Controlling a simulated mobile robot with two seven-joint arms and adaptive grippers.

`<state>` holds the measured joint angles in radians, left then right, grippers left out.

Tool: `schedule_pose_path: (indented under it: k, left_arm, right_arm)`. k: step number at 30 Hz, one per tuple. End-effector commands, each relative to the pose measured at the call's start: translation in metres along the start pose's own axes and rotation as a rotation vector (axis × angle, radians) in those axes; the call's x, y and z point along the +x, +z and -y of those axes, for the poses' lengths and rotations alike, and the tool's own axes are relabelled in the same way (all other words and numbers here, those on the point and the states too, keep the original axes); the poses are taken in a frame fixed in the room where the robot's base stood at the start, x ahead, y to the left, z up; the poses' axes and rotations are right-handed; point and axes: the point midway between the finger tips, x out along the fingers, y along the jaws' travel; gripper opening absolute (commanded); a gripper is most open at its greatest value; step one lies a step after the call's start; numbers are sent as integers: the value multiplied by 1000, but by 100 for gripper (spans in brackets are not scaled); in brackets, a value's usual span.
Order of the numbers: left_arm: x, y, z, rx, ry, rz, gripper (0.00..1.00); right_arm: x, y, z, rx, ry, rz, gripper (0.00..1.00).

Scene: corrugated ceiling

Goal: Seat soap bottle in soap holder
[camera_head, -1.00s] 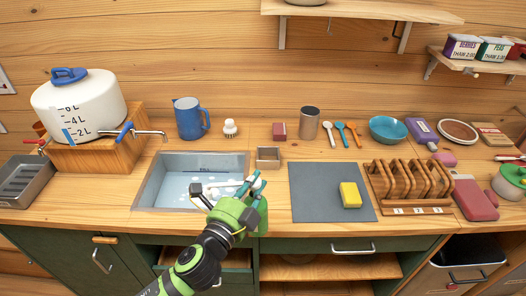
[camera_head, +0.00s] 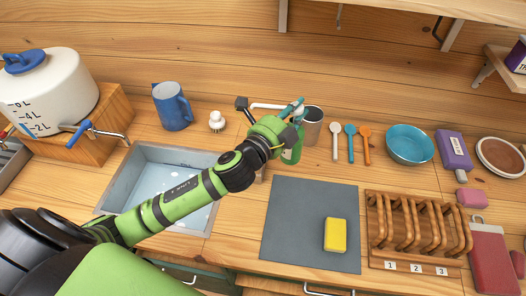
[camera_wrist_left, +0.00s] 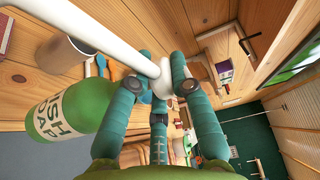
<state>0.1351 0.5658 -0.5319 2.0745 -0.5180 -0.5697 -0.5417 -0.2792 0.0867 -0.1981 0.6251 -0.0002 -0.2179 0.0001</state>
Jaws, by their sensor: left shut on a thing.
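The green soap bottle (camera_head: 291,154) hangs below my left gripper (camera_head: 291,125) over the back of the counter, looking roughly upright. In the left wrist view, the bottle (camera_wrist_left: 66,122) fills the left side, with "SOAP" on its label. The teal fingers of my left gripper (camera_wrist_left: 165,88) are shut around the white pump top (camera_wrist_left: 120,48); its spout points left in the head view. The bottle's neck is hidden by a finger. My left arm covers the place of the wooden soap holder, right of the sink. The bottle's height above the counter is unclear. My right gripper is out of view.
A metal cup (camera_head: 313,127) stands close to the right of the bottle. A white brush (camera_head: 217,122) and blue jug (camera_head: 172,106) are left. My arm crosses the sink (camera_head: 120,185). A grey mat (camera_head: 290,222) with a yellow sponge (camera_head: 335,235) lies in front.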

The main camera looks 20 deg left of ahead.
Motion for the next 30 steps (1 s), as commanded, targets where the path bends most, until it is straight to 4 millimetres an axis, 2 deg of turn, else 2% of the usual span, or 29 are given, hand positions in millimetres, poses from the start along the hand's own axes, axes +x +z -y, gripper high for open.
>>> schedule_pose_path:
  k: [4,10,16,23,26,30]
  left_arm:
    - [-9,22,-16,5,8,4,0]
    - [-24,66,-52,9,3,2,0]
    - [-36,98,-70,5,1,2,0]
    - [-39,108,-70,1,0,0,0]
    - [-39,108,-75,1,0,0,0]
    - [-39,108,-94,2,0,1,0]
  right_arm:
    - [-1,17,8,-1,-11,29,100]
    - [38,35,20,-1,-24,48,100]
    - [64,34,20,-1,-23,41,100]
    - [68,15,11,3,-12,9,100]
    - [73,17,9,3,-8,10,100]
    - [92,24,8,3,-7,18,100]
